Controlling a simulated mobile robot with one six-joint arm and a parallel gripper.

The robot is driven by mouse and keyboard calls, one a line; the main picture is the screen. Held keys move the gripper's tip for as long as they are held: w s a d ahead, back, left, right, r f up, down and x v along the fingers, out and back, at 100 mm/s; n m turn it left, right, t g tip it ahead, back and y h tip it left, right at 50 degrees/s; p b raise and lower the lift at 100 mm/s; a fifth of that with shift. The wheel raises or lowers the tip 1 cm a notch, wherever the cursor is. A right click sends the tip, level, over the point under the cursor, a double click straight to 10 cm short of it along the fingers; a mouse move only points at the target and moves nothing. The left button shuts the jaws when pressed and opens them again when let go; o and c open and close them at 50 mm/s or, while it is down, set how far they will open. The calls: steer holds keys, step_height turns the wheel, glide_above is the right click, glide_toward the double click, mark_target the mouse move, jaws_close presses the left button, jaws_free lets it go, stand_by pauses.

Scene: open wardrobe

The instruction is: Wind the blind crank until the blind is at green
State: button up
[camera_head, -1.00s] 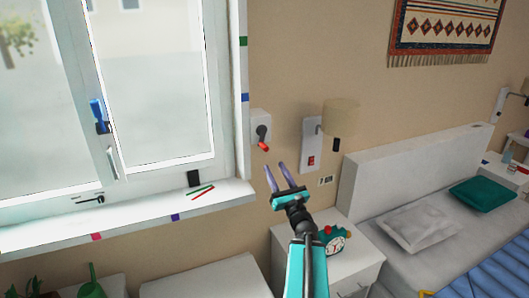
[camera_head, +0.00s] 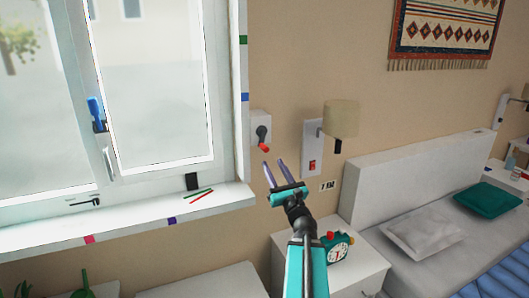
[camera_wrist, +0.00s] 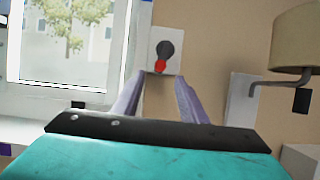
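The blind crank (camera_head: 262,135) is a dark crank with a red handle on a white wall plate, just right of the window frame. It also shows in the wrist view (camera_wrist: 163,55), ahead of my fingers, with its red knob low. My gripper (camera_head: 274,162) is open and empty, just below and slightly right of the red handle in the head view. A green mark (camera_head: 243,40) and a blue mark (camera_head: 244,97) are on the right side of the window frame. The blind itself is not visible in the window.
A wall lamp (camera_head: 340,118) with a red switch is close to the right of the crank. A bedside table (camera_head: 355,268) with a teal alarm clock (camera_head: 337,247) stands below. The windowsill (camera_head: 130,222) holds red and green sticks. The bed is at right.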

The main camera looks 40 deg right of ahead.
mark_target(262, 146)
steer(key=shift+p+x, duration=1.8)
steer(key=shift+x, duration=3.3)
jaws_close()
steer(key=shift+w+a+m+h+b, duration=0.1)
steer(key=shift+a+m+h+b, duration=0.3)
steer(key=shift+m+b, duration=1.1)
